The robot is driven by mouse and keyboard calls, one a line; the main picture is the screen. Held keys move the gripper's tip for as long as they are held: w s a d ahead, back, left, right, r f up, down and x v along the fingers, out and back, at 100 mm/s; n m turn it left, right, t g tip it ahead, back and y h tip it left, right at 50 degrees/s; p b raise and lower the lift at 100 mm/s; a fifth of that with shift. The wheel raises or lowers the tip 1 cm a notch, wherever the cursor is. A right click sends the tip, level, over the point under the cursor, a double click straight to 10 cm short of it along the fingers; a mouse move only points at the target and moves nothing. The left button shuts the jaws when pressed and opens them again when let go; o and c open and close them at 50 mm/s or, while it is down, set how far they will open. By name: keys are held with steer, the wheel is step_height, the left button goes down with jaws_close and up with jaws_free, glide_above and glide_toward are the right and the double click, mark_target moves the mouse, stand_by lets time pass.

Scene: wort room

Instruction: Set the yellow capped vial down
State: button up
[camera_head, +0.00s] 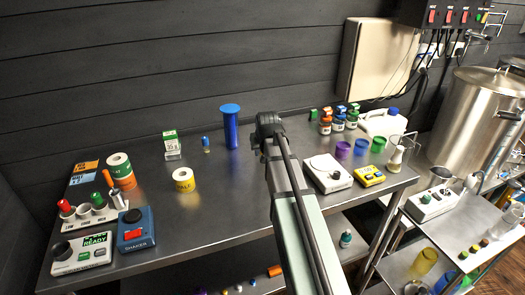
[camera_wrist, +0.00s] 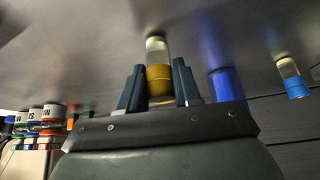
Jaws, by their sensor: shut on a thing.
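In the wrist view, which shows the scene upside down, the yellow capped vial (camera_wrist: 157,48) has a clear glass body and a yellow part between my fingers. My gripper (camera_wrist: 158,80) is shut on it. The glass end points at the steel table top (camera_wrist: 100,50); I cannot tell whether it touches the steel. In the head view my arm hides the vial and the fingers.
A blue cylinder (camera_head: 231,128) and a blue-capped vial (camera_head: 206,145) stand left of my arm. A white scale (camera_head: 328,173) and purple cup (camera_head: 343,150) stand to the right. Bare steel (camera_head: 225,195) lies between the roll and arm.

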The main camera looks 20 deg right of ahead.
steer(key=shift+f, duration=0.1)
steer(key=o, duration=1)
steer(key=shift+o, duration=0.2)
steer(key=v, duration=1.2)
